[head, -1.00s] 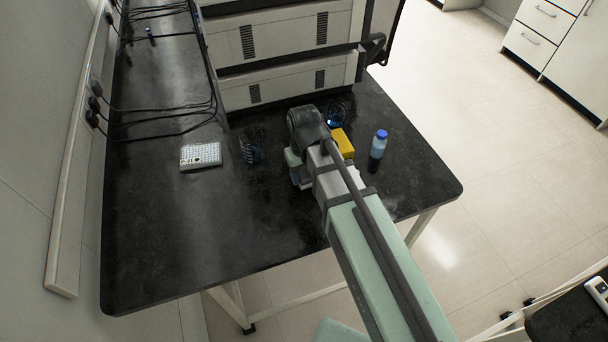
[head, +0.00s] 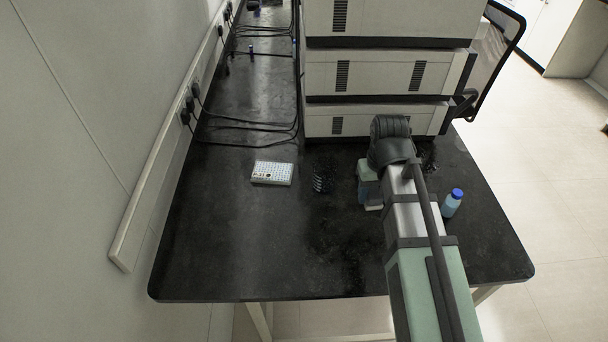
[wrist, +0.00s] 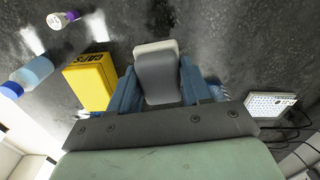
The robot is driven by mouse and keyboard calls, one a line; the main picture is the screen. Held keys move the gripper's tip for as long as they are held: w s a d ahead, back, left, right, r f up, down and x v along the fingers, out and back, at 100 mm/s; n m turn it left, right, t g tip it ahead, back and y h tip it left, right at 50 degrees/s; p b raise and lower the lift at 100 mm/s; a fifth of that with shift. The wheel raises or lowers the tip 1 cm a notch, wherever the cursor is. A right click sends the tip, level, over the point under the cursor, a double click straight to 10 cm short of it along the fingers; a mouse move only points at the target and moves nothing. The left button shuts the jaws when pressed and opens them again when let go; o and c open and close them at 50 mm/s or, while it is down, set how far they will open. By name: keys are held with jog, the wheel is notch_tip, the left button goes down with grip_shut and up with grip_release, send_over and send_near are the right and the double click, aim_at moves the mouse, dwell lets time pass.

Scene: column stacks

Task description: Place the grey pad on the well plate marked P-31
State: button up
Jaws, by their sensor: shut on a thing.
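My gripper (wrist: 160,88) has its two blue fingers closed on the sides of the grey pad (wrist: 157,72), a rounded block with a lighter far end. In the head view my gripper (head: 368,190) is right of the well plate, partly hidden by my arm. The white well plate (head: 272,172) lies on the black bench with rows of small wells. It also shows at the right of the wrist view (wrist: 268,104), apart from the pad. A small dark mark is on it, too small to read. Nothing is seen lying on the plate.
A yellow box (wrist: 90,82) and a blue-capped bottle (head: 452,203) stand near my gripper. A purple-capped vial (wrist: 62,19) lies beyond them. A dark rack-like object (head: 322,182) sits between plate and gripper. Stacked instruments (head: 385,75) and cables (head: 255,128) border the back.

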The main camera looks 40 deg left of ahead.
jog(key=s+a+n, duration=0.1)
jog(key=s+a, duration=0.3)
jog(key=a, duration=0.2)
notch_tip(320, 180, up, 2)
jog(key=m, duration=0.2)
send_over(272, 169)
jog(key=shift+f, duration=4.7)
jog(key=shift+f, duration=0.15)
jog(key=o, duration=1.1)
jog(key=shift+c, duration=0.2)
